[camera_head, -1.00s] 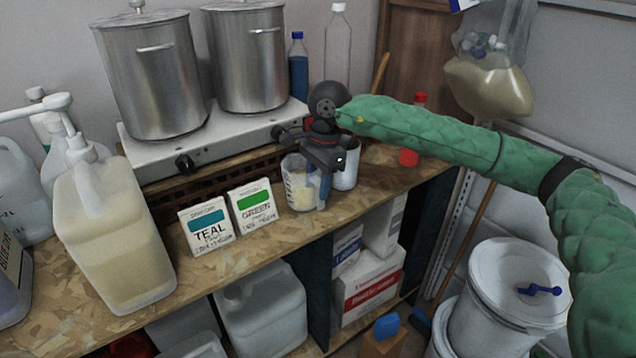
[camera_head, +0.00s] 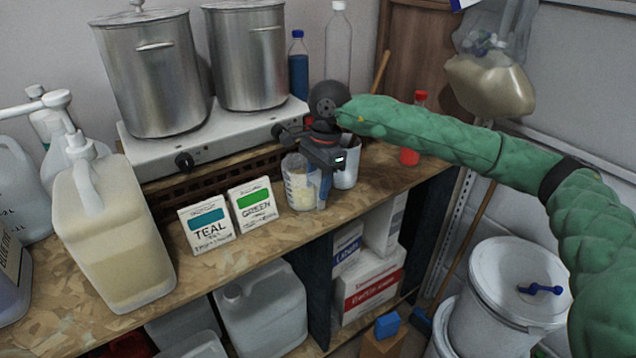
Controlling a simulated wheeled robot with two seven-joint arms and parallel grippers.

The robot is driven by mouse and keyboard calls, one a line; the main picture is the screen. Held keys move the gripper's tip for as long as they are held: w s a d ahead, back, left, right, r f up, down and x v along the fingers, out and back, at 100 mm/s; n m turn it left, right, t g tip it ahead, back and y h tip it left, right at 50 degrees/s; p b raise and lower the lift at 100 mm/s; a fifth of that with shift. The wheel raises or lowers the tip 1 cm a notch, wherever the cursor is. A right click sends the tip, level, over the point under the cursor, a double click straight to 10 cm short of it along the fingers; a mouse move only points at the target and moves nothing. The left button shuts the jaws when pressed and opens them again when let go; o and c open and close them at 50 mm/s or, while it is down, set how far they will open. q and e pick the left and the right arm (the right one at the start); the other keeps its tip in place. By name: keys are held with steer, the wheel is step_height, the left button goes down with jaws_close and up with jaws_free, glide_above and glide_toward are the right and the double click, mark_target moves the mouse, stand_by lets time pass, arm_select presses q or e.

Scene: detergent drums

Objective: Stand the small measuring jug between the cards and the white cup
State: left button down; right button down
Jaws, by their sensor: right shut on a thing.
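The small measuring jug (camera_head: 301,188) is clear with pale contents and stands upright, or nearly so, on the wooden shelf. My right gripper (camera_head: 318,172) is over it from above and behind, shut on it; the fingers are partly hidden. The jug is just right of the green card (camera_head: 253,206), which stands beside the teal card (camera_head: 208,225). The white cup (camera_head: 346,170) is close behind and to the right of the jug, partly hidden by my gripper. Whether jug and cup touch, I cannot tell. My left gripper is not in view.
A hotplate (camera_head: 222,138) with two steel pots stands behind. A large jug of pale liquid (camera_head: 112,235) is at left. A red-capped bottle (camera_head: 411,140) and a blue bottle (camera_head: 299,68) stand further back. The shelf's front edge (camera_head: 270,247) is near the jug.

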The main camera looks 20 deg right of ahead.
stand_by(0.4)
steer(key=shift+f+b, duration=0.2)
steer(key=shift+b, duration=0.25)
stand_by(0.3)
steer(key=shift+s+f, duration=0.1)
stand_by(0.6)
steer(key=c, duration=1.2)
jaws_free()
steer(key=shift+c, duration=0.2)
steer(key=o, duration=0.4)
